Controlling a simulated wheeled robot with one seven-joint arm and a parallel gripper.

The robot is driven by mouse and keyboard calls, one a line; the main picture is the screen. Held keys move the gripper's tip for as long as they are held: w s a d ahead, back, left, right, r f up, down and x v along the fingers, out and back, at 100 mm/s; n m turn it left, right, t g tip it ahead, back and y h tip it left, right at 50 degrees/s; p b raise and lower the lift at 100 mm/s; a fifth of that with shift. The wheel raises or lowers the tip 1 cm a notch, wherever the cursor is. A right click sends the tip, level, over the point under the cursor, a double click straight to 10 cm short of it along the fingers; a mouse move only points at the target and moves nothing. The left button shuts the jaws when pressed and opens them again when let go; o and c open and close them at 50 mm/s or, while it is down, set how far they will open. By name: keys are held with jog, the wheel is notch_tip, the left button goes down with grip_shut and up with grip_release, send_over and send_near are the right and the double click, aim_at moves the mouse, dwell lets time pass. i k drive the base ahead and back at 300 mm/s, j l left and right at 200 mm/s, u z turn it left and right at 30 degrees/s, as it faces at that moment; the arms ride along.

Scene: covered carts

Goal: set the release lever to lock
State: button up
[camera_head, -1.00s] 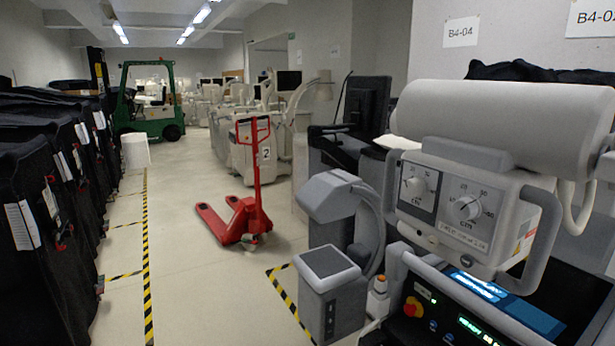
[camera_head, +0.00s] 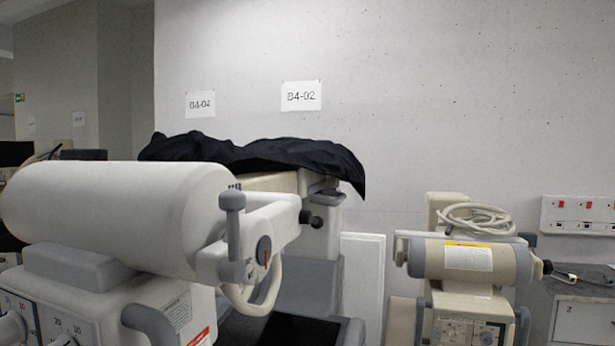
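A grey upright lever with a knobbed top (camera_head: 232,225) stands on the white arm bracket (camera_head: 283,222) beside the big white cylinder of the near machine (camera_head: 110,208). It looks like the release lever, and it points straight up. I cannot read any lock marking at this size. A black knob (camera_head: 306,217) sticks out at the bracket's right end. My gripper is not in view.
A black cover (camera_head: 255,155) lies over the machine behind. A second beige machine (camera_head: 465,262) with a coiled cable stands at right, near a wall socket panel (camera_head: 578,215). Wall signs B4-04 (camera_head: 200,103) and B4-02 (camera_head: 301,96) hang above. The floor is out of view.

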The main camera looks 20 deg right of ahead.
aim_at(306, 217)
jog(key=i+l+u, duration=0.25)
jog(key=l+u, duration=0.15)
jog(key=l, duration=0.5)
jog(key=i+l+u, duration=0.1)
jog(key=l+u, duration=0.25)
jog(key=l, duration=0.55)
jog(key=l+u, duration=0.4)
jog(key=l, duration=0.5)
